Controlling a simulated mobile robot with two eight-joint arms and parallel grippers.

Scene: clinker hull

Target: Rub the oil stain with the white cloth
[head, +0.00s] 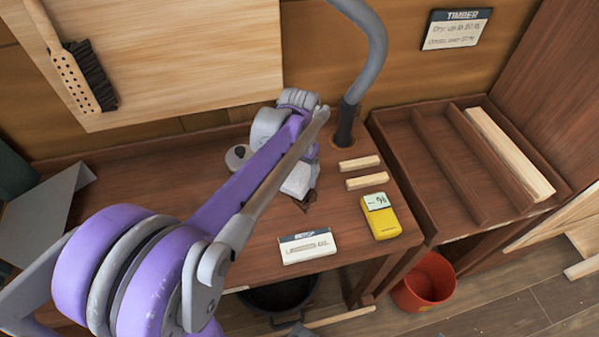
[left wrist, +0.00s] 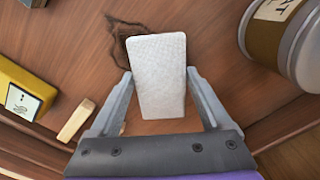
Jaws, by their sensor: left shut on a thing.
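The white cloth (left wrist: 158,75), a folded textured pad, is between the two fingers of my left gripper (left wrist: 157,88) in the left wrist view. My left gripper is shut on it. In the head view the cloth (head: 297,181) shows low over the bench, partly hidden by my purple arm. The oil stain (left wrist: 120,34) is a dark, irregular patch on the brown wood, at the far left corner of the cloth and partly covered by it. In the head view the stain (head: 306,203) shows just below the cloth. I cannot tell whether the cloth touches the wood. My right gripper is out of view.
A labelled tin (left wrist: 283,45) stands right of the cloth in the wrist view. A grey hose (head: 371,55) rises behind.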

